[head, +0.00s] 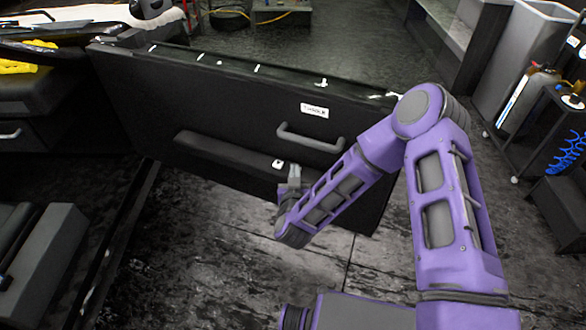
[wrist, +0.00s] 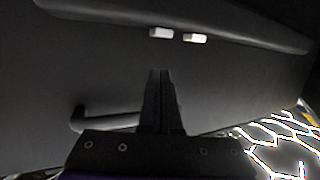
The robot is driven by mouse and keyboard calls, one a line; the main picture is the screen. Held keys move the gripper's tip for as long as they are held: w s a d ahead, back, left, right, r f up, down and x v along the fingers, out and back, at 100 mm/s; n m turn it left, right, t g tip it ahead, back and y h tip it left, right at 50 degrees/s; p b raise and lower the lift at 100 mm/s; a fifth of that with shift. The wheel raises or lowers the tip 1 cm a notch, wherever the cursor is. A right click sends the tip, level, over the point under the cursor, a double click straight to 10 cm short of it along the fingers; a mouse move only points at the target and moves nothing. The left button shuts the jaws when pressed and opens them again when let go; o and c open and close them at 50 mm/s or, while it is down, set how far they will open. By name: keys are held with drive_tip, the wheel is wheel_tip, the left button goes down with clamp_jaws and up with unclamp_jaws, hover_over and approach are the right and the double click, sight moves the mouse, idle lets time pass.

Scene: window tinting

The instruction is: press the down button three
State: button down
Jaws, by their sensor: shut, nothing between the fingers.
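Two small white buttons, a left one (wrist: 161,32) and a right one (wrist: 195,38), sit side by side on the dark door panel in the wrist view. I cannot tell which is the down button, as no marking is readable. In the head view one white button (head: 278,163) shows on the armrest (head: 225,152) of the door (head: 150,95); the other seems hidden by my gripper. My gripper (head: 294,168) is shut and empty, close to the buttons. In the wrist view its fingertips (wrist: 160,73) point toward the buttons, with a visible gap in the picture.
A grey pull handle (head: 310,138) juts from the door above and right of the buttons. A white label (head: 314,110) is above it. A dark cart (head: 560,130) with bottles and a blue coil stands at right. Floor below the door is clear.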

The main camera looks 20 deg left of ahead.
drive_tip(key=v, duration=0.6)
drive_tip(key=shift+r, duration=0.1)
idle(0.6)
